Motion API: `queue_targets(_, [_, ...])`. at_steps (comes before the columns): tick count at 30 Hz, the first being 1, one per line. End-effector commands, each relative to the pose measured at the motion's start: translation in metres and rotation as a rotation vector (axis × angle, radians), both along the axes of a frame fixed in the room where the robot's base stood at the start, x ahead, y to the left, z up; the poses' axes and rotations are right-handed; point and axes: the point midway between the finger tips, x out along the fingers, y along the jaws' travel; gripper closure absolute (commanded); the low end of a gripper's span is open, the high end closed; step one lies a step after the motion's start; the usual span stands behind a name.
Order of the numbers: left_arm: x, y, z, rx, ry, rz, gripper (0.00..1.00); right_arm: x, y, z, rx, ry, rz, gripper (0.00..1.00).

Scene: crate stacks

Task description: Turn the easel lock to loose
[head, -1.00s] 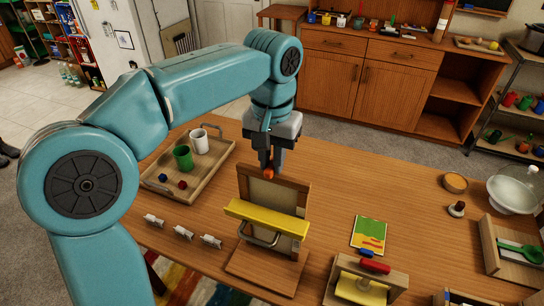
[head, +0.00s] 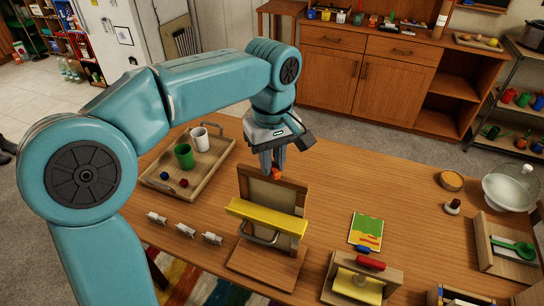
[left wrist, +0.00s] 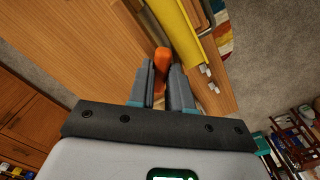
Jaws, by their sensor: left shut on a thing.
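The easel (head: 272,212) is a wooden board standing on a wooden base near the middle of the table, with a yellow bar (head: 266,219) across its front. The orange easel lock (head: 278,176) is at the top of the board. My left gripper (head: 274,168) points down at this top edge, its fingers shut on the orange lock. The lock also shows between the fingertips in the left wrist view (left wrist: 162,58); the fingers hide part of it. I cannot read its exact setting. My right gripper is not in view.
A wooden tray (head: 214,164) with a green cup (head: 184,156), a white mug (head: 200,140) and small balls is left of the easel. Several small white pieces lie in front of it. A colourful card (head: 367,231) and a wooden block stand (head: 388,274) are to the right.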

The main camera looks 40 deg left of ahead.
Motion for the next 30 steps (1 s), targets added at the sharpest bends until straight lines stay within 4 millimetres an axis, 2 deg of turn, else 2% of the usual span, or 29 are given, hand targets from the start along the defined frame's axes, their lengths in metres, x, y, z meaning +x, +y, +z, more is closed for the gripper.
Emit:
queue_targets(18, [0.0010,0.0026,0.0017,0.004,-0.008,0.550,1.00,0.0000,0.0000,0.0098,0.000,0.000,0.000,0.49])
queue_targets(30, [0.0006,0.0028,0.0012,0.005,-0.007,0.740,1.00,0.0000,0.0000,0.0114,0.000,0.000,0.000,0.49])
